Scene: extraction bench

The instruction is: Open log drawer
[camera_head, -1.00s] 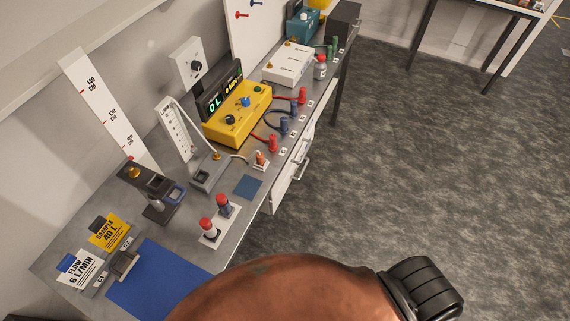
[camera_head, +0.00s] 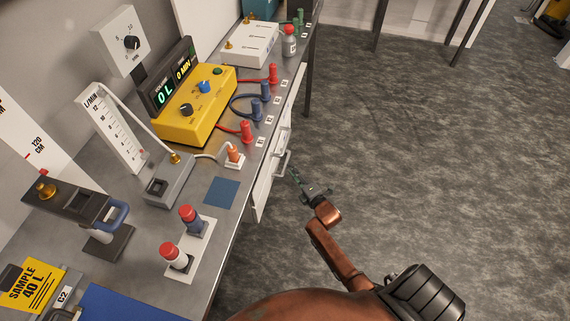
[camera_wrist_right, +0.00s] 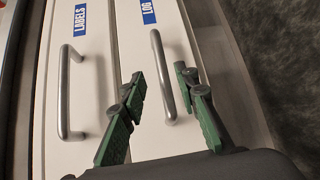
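In the right wrist view, the log drawer (camera_wrist_right: 137,48) is a white front with a blue LOG label (camera_wrist_right: 147,12). It looks flush with its neighbour. Its grey bar handle (camera_wrist_right: 162,72) appears between the two green fingers of my right gripper (camera_wrist_right: 159,80). The fingers are apart, one on each side of the bar; I cannot tell whether they reach around it in depth. In the head view, my right gripper (camera_head: 296,180) is just right of a drawer handle (camera_head: 282,164) at the bench front. My left gripper is not in view.
The labels drawer (camera_wrist_right: 85,25) with its own handle (camera_wrist_right: 65,95) lies beside the log drawer. On the bench stand a yellow meter (camera_head: 195,105), red and blue plugs, and a white block (camera_head: 190,250) with two capped pieces. Carpet (camera_head: 420,150) right of the bench is clear.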

